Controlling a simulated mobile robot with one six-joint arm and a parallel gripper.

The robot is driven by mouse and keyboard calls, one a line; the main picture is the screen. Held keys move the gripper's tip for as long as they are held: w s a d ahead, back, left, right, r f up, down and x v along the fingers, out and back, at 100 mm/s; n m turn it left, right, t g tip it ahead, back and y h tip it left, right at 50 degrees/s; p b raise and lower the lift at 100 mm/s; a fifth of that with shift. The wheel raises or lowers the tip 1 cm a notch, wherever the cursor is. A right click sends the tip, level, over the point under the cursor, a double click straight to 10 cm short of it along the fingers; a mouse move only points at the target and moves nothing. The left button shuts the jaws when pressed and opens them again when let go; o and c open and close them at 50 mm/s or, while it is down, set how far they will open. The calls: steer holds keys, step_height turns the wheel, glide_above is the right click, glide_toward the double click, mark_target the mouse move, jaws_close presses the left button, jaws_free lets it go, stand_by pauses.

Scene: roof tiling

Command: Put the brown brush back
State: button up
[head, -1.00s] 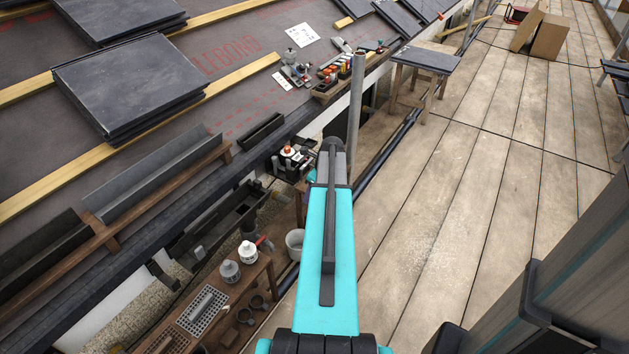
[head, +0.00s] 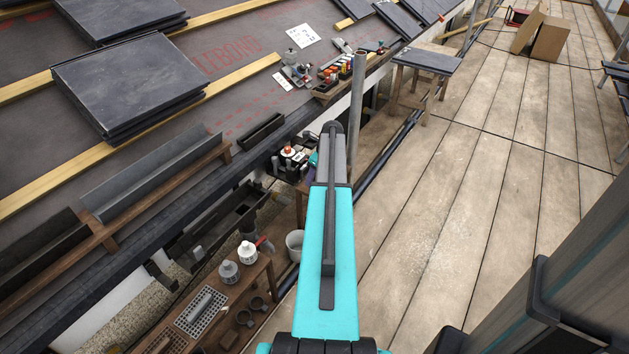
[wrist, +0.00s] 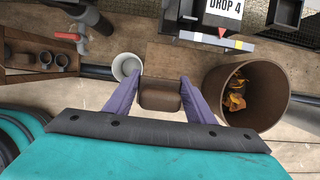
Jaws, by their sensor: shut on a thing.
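My gripper (wrist: 161,84) shows in the wrist view with its two purple fingers closed on the sides of a small brown block-shaped thing, the brown brush (wrist: 160,99). Its bristles cannot be made out from this angle. The brush is held in the air, with a white bucket (wrist: 127,66) just left of it in the picture and a brown bin (wrist: 278,98) holding orange scraps to its right.
In the head view a wooden bench (head: 262,277) with pots, cups and a grey grid tray (head: 201,311) stands lower left. A "DROP 4" sign (wrist: 222,12) is at the wrist view's top. A metal pole (head: 355,110) rises beyond my arm. The plank walkway (head: 470,200) is largely clear.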

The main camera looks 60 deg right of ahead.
steer(key=shift+w+d, duration=0.3)
steer(key=shift+d, duration=0.2)
steer(key=shift+w+d+f, duration=0.15)
steer(key=shift+w+d, duration=0.1)
steer(key=shift+d, duration=0.2)
steer(key=shift+a+f+b, duration=0.1)
steer(key=shift+f+b, duration=0.55)
steer(key=shift+f, duration=1.05)
steer(key=shift+f, duration=0.1)
steer(key=o, duration=1)
steer(key=p+v, duration=0.2)
steer(key=v, duration=1)
steer(key=shift+s+p, duration=0.1)
steer(key=shift+p, duration=0.3)
